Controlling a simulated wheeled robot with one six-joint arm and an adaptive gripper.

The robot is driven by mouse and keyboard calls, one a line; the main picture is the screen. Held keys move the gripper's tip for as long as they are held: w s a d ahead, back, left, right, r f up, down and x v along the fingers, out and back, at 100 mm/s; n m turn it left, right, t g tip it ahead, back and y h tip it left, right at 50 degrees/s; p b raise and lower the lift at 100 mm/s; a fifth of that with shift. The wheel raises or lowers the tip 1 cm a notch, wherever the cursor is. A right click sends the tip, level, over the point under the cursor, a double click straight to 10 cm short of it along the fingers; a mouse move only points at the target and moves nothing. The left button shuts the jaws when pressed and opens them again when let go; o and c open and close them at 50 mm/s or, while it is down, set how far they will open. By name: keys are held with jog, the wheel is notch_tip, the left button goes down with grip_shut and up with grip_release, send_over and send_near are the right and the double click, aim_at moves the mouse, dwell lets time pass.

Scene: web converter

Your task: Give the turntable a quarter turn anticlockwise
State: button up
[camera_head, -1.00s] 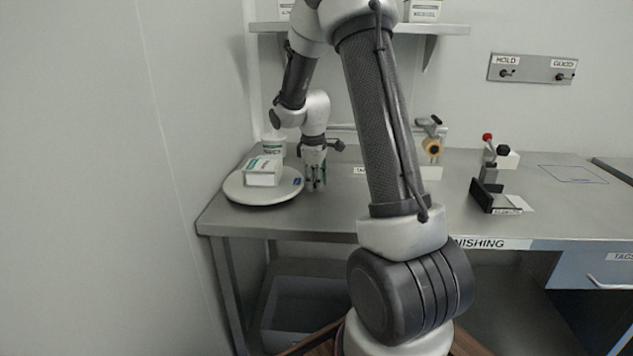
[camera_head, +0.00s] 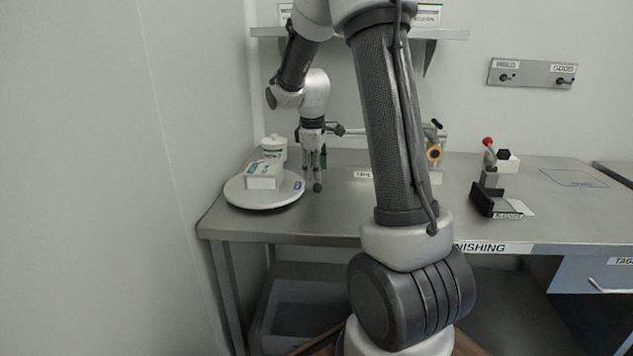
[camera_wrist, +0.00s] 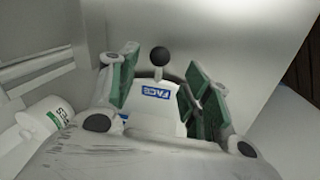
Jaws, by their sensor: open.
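The turntable (camera_head: 240,200) is a round white disc at the left end of the bench, with a white box (camera_head: 263,176) on it and a blue label near its right edge. A dark ball knob (camera_head: 318,187) shows at the disc's right side. My gripper (camera_head: 313,170) is open and points down above that side. In the wrist view the knob (camera_wrist: 160,56) stands on a short stem between the open green-padded fingers (camera_wrist: 163,70). The fingers appear clear of it. The blue label there reads FACE, on a white part of the turntable (camera_wrist: 150,122).
A white labelled tub (camera_head: 274,148) stands behind the turntable, near the left wall. A fixture with a yellow ring (camera_head: 433,152) and a black holder with a red knob (camera_head: 487,190) are farther right. The bench front between turntable and holder is clear.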

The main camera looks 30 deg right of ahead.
jog(key=r, duration=0.3)
jog(key=a+r, duration=0.1)
jog(key=r, duration=0.1)
jog(key=shift+s+r, duration=0.35)
jog(key=shift+s, duration=0.05)
jog(key=shift+d, duration=0.1)
